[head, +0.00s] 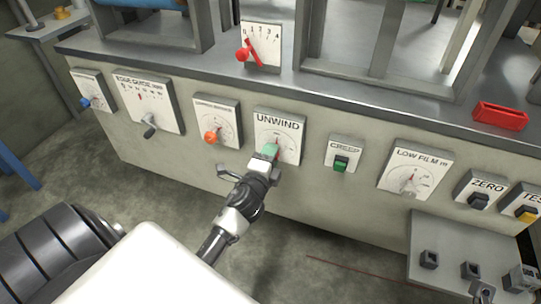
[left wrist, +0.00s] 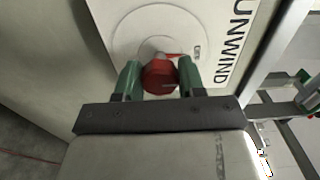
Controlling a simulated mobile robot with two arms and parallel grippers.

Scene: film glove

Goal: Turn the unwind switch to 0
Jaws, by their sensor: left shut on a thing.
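The unwind switch is a red knob (left wrist: 160,75) on a white dial plate marked UNWIND (head: 279,126). The plate is on the front of the grey machine, and it also shows in the left wrist view (left wrist: 218,62). My left gripper (head: 269,151) has its green fingers on both sides of the knob, shut on it, as the left wrist view (left wrist: 160,78) shows. A small red pointer shows beside the knob in the left wrist view. In the head view the gripper hides most of the knob.
An orange-knob plate (head: 217,120) is left of the unwind plate. A CREEP switch (head: 343,155) and a LOW FILM dial (head: 415,171) are to its right. A red-lever scale (head: 261,45) stands above on the ledge. A grey box with dark switches (head: 447,248) juts out lower right.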

